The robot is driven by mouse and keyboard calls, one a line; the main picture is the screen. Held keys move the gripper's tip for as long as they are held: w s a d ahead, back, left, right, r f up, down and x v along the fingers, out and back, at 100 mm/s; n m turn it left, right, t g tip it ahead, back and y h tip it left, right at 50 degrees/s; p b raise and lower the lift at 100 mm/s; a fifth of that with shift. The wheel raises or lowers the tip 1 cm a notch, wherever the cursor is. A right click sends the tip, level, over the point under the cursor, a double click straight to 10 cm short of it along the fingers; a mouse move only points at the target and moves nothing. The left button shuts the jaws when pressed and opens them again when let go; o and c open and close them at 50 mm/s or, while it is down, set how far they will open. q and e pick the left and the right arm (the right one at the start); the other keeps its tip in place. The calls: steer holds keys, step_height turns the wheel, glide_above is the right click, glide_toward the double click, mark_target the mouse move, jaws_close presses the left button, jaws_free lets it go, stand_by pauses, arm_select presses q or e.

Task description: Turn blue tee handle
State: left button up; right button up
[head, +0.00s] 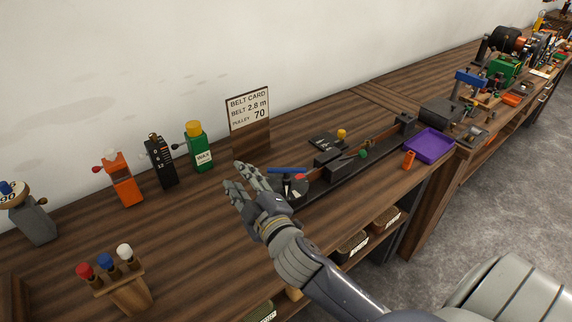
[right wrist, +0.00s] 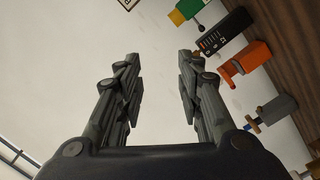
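A blue tee handle (head: 286,170) shows as a short flat blue bar at the left end of a long dark belt fixture (head: 345,165) on the wooden bench. My right gripper (head: 240,178) is just left of and in front of the handle in the head view, pointing up toward the wall. Its fingers overlap the fixture's left end and partly hide it, and I cannot tell whether they touch it. In the right wrist view the right gripper (right wrist: 157,60) is open, with nothing between its fingers. The left gripper is not in view.
A "BELT CARD" sign (head: 248,110) stands behind the fixture. A green wax bottle (head: 199,150), a black box (head: 160,160) and an orange box (head: 121,182) stand along the wall. A purple tray (head: 430,144) lies right of the fixture. A peg holder (head: 127,290) is at front left.

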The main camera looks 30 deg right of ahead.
steer(key=w+a+r+n+t+y, duration=0.3)
steer(key=a+r+n+y, duration=0.2)
steer(key=r+n, duration=0.3)
steer(key=s+a+r+n+g+y, duration=0.1)
steer(key=a+r+n+g+y, duration=0.25)
steer(key=a+n+y, duration=0.45)
steer(key=a+r+n+g+y, duration=0.2)
steer(key=a+n+g+y, duration=0.25)
steer(key=n, duration=0.55)
steer(key=n+g+h, duration=1.1)
steer(key=h, duration=0.7)
glide_toward(286, 170)
steer(key=f+p, duration=0.1)
steer(key=f, duration=0.1)
steer(key=w+d+f+p, duration=0.1)
steer(key=f, duration=0.1)
steer(key=f+p, duration=0.1)
steer(key=f, duration=0.1)
steer(key=shift+w+d+f, duration=0.15)
steer(key=shift+f, duration=0.15)
steer(key=shift+w+f, duration=0.1)
steer(key=shift+f, duration=0.55)
